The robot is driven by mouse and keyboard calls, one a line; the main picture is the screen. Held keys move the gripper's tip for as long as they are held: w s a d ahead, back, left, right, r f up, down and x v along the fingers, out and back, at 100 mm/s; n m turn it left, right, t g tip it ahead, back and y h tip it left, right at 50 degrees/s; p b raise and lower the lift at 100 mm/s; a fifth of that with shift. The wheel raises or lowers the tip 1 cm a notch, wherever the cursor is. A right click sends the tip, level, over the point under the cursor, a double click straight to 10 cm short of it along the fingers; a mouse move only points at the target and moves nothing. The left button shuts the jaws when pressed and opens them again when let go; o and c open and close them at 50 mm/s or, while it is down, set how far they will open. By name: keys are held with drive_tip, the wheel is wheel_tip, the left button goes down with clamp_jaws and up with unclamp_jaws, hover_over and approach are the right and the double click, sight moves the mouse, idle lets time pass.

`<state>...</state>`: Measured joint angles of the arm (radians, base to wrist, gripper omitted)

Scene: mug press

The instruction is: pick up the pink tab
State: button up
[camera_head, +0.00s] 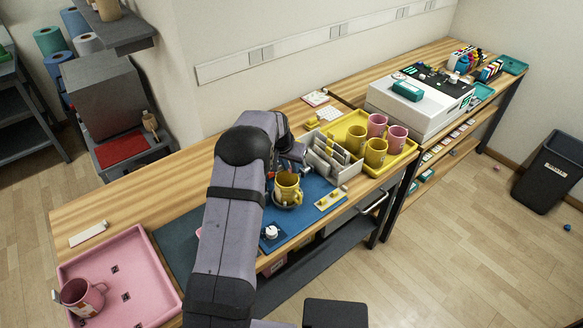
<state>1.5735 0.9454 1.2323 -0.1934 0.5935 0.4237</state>
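A small pink patch (199,232) shows at the left edge of my arm, on the dark mat. My arm hides most of it, so I cannot tell whether it is the pink tab. No other pink tab is clear. My gripper (292,166) is just behind a yellow mug (288,191). It is small and partly hidden by my arm, so its opening is unclear. The mug stands in a dark round holder on a blue mat (312,190). A cream strip (331,200) with yellow tabs lies to its right.
A pink tray (140,262) with a pink mug (82,297) is at the lower left; a white strip (88,234) lies above it. A grey divided rack (341,166) and a yellow tray (400,155) with yellow and pink mugs stand right of my gripper.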

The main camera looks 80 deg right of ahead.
sight(290, 173)
clamp_jaws()
wheel_tip(290, 173, up, 10)
drive_tip(key=b, duration=0.3)
idle(0.5)
